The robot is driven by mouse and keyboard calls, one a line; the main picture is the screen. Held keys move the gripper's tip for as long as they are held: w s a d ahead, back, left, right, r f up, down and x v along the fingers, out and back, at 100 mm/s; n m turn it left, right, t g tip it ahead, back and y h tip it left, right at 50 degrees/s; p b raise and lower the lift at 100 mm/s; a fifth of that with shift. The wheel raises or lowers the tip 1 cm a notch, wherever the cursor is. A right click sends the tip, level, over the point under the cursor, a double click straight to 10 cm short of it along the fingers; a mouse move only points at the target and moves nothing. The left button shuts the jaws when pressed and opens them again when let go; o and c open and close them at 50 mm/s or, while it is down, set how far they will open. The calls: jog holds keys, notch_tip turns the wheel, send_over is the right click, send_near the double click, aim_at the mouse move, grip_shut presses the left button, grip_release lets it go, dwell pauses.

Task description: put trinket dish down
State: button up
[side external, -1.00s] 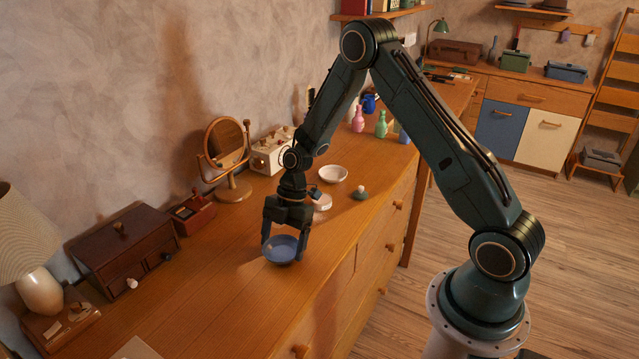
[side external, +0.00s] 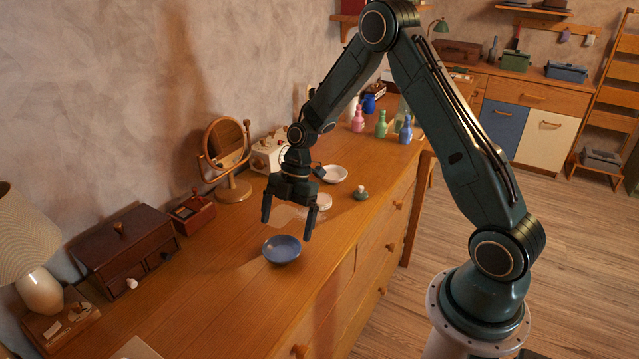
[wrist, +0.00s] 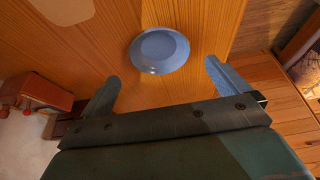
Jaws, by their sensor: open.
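The trinket dish is a small round blue dish (side external: 281,250) resting upright on the wooden dresser top (side external: 225,285). It also shows whole in the wrist view (wrist: 159,50), ahead of and between the fingers. My gripper (side external: 287,226) is open and empty, raised above the dish and apart from it. Its two fingers also show in the wrist view (wrist: 160,80), spread wide with nothing between their tips but the wooden top beyond.
A dark jewellery box (side external: 128,248) and a round mirror (side external: 226,145) stand along the wall. The wood around the dish is clear.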

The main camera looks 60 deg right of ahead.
jog(key=v, duration=0.6)
jog(key=shift+r, duration=0.25)
jog(key=shift+d, duration=0.15)
jog(key=s+a+r+m+t+h, duration=0.1)
jog(key=s+a+r+m, duration=0.3)
jog(key=r, duration=0.4)
jog(key=s+a+r+m+t+h, duration=0.1)
jog(key=s+r+m+h, duration=0.1)
jog(key=s+r+m, duration=0.35)
jog(key=s+a+r+m+t, duration=0.1)
jog(key=s+m, duration=0.3)
jog(key=s, duration=0.4)
jog(key=s+r+m+t+h, duration=0.1)
jog(key=s+r+m, duration=0.3)
jog(key=s, duration=0.4)
jog(key=shift+a+r+t, duration=0.3)
jog(key=shift+a+t, duration=0.05)
jog(key=shift+t, duration=0.45)
